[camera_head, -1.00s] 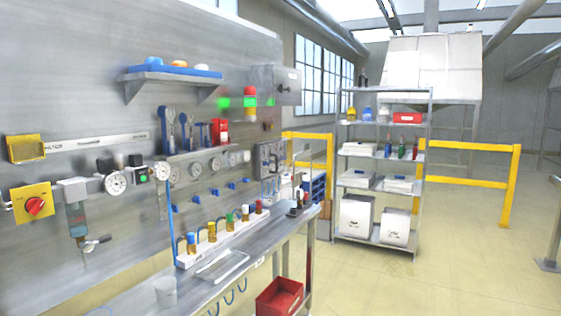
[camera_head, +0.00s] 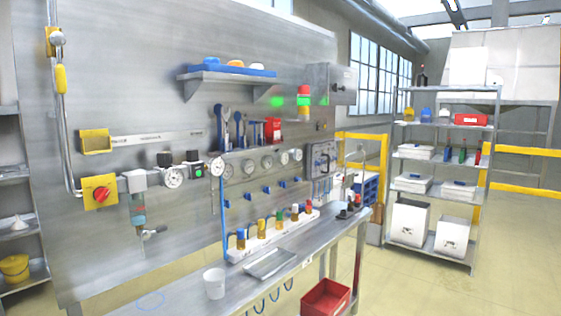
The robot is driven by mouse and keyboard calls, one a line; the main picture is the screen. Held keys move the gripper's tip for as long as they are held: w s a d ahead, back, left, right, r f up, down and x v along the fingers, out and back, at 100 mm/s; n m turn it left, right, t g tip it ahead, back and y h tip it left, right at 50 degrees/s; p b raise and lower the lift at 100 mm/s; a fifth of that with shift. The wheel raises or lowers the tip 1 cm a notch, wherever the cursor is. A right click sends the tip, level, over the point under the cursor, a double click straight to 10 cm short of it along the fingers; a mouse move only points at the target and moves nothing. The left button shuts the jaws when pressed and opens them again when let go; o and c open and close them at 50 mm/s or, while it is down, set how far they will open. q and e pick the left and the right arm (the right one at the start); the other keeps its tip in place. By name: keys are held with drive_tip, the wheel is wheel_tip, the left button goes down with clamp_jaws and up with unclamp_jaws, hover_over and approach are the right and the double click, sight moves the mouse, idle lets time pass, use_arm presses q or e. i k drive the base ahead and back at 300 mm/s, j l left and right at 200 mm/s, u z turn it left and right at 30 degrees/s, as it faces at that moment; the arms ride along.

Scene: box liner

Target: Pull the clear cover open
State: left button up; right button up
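A grey-framed panel (camera_head: 321,160) is mounted low on the right part of the metal wall board, above the far end of the bench. It may be the one with the clear cover, but it is too small to tell whether a clear cover is on it, or open or shut. A closed grey box (camera_head: 331,84) hangs above it, beside a red and green signal light (camera_head: 304,102). Neither of my grippers is in view.
The metal bench (camera_head: 190,297) runs below the wall board (camera_head: 150,80), with a white cup (camera_head: 214,283), a metal tray (camera_head: 270,263) and a rack of bottles (camera_head: 273,237). A red bin (camera_head: 325,298) sits below its front edge. Floor at right (camera_head: 430,290) is clear.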

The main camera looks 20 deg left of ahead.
sight(325, 177)
drive_tip(key=i+u, duration=0.35)
drive_tip(key=i+l+u, duration=0.15)
drive_tip(key=u, duration=0.15)
drive_tip(key=i+l+u, duration=0.15)
drive_tip(key=u, duration=0.2)
drive_tip(key=i, duration=0.1)
